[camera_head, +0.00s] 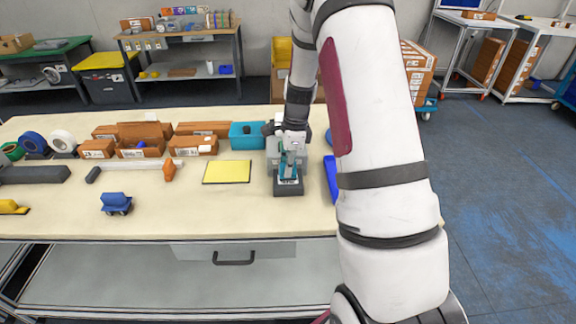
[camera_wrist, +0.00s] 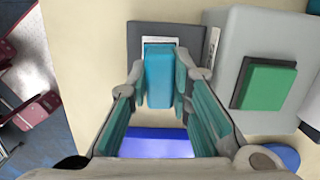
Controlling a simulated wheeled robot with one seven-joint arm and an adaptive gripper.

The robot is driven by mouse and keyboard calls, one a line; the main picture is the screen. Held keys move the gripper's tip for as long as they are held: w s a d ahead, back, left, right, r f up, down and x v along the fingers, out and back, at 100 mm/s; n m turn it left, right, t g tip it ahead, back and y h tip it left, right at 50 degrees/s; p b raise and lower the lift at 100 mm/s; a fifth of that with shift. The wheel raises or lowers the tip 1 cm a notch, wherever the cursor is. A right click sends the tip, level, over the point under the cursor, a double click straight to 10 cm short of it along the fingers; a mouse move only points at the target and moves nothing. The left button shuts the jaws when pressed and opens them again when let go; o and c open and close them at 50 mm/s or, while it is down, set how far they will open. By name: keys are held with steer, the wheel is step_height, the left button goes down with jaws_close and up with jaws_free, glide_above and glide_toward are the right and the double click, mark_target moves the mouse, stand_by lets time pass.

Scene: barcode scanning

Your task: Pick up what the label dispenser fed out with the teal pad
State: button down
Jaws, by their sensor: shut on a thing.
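The label dispenser is a pale grey box (camera_wrist: 270,35) with a green panel (camera_wrist: 265,85) on top in the wrist view. A dark grey plate (camera_wrist: 133,40) lies against its side, and in the head view the plate (camera_head: 288,190) faces the near side. A white printed label (camera_wrist: 159,40) shows at the teal pad's end, over the plate. My gripper (camera_wrist: 158,85) is shut on the teal pad (camera_wrist: 158,72), a block between its fingers. The pad's end appears at or just above the label; I cannot tell whether they touch. The pad hides part of the label.
A yellow sheet (camera_head: 227,172) lies left of the dispenser. A blue flat object (camera_head: 330,178) lies to its right, partly behind my arm. A teal bin (camera_head: 247,136) and several cardboard boxes (camera_head: 141,140) stand farther back. The front middle of the table is clear.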

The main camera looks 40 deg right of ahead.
steer(key=shift+f, duration=0.6)
stand_by(1.6)
steer(key=shift+r+p, duration=0.8)
steer(key=shift+r, duration=2.75)
